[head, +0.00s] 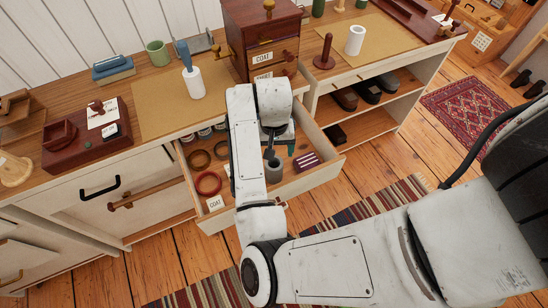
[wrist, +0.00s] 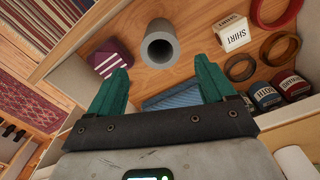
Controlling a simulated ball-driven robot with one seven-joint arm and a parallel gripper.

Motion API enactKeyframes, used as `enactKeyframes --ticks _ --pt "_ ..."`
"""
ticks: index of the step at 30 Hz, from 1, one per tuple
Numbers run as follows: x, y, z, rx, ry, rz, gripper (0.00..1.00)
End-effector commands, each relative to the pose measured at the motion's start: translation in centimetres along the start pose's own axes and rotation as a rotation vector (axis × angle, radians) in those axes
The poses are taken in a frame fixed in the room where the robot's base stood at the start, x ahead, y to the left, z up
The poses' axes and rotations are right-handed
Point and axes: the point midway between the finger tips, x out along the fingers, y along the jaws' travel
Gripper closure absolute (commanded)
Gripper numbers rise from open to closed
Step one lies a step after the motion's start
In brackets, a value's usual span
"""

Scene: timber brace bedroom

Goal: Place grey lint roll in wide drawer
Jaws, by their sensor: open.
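The grey lint roll (head: 273,170) is a hollow grey cylinder standing upright inside the pulled-out wide drawer (head: 320,174). In the wrist view the roll (wrist: 160,45) shows its open round end, on the bare wooden drawer floor (wrist: 200,42). My gripper (head: 277,140) is over the drawer, behind the roll in the head view. In the wrist view its two teal fingers (wrist: 162,70) are spread wide, with nothing between them, and the roll appears just beyond the tips. My gripper and the roll look apart. My arm hides part of the drawer in the head view.
The drawer also holds a red ring (head: 208,184), brown rings (head: 199,159), a striped purple block (head: 306,162), labelled tins (wrist: 265,95) and a SHIRT box (wrist: 231,31). A wooden cabinet (head: 260,35) and a blue-handled white roller (head: 194,82) stand on the countertop above.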

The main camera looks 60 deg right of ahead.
Motion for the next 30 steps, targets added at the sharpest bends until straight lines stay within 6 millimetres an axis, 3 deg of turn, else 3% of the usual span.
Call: enactKeyframes --ticks 8,15,19,23,26,30 --pt "-2.7 0.4 -0.5 -0.004 0.017 0.005 0.17" --pt "-6.5 4.1 -5.2 -0.141 0.231 0.083 0.17" --pt "-7.6 5.4 -5.7 -0.299 0.327 0.135 0.17" --pt "-6.7 5.8 -3.5 -0.481 0.351 0.161 0.17" --pt "-4.9 5.8 0.1 -0.625 0.321 0.153 0.17" --pt "-1.9 5.7 6.9 -0.796 0.232 0.098 0.17"
